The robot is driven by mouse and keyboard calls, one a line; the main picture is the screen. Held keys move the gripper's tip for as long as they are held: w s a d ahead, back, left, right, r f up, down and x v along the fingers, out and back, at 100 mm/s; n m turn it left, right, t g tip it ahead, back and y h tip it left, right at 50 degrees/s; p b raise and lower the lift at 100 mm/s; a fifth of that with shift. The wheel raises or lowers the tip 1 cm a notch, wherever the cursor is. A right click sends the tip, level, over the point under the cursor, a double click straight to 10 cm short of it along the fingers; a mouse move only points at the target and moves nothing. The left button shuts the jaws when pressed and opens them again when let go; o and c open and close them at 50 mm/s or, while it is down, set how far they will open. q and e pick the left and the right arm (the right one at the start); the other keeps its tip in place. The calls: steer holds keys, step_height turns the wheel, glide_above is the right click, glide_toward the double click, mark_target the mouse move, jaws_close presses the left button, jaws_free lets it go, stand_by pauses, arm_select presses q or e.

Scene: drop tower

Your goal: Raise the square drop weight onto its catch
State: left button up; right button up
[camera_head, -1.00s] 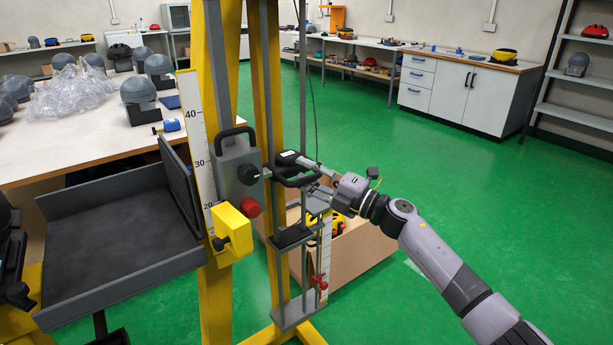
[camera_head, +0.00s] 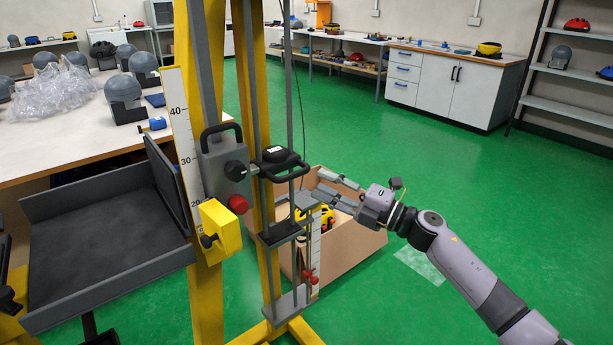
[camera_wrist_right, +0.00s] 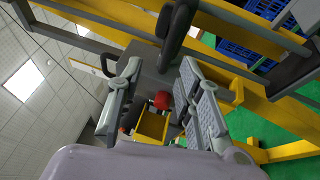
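The grey square block (camera_head: 213,160) with a black top handle appears to be the square drop weight. It hangs upright on the yellow tower beside a number scale, with a black knob and a red knob (camera_head: 238,204) at its side. I cannot make out its catch. Just right of it, a dark rounded piece (camera_head: 279,155) with a black loop handle sits on the guide rods. My right gripper (camera_head: 322,184) is open and empty, right of that loop and apart from it. In the wrist view, the open fingers (camera_wrist_right: 160,68) face a grey block and red knob. My left gripper is not seen.
A yellow box (camera_head: 221,228) sits on the scale's lower part. A dark tray (camera_head: 90,245) juts out left. A dark plate (camera_head: 280,234) crosses the rods lower down. A cardboard box (camera_head: 350,250) stands behind the tower.

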steer(key=shift+v, duration=1.65)
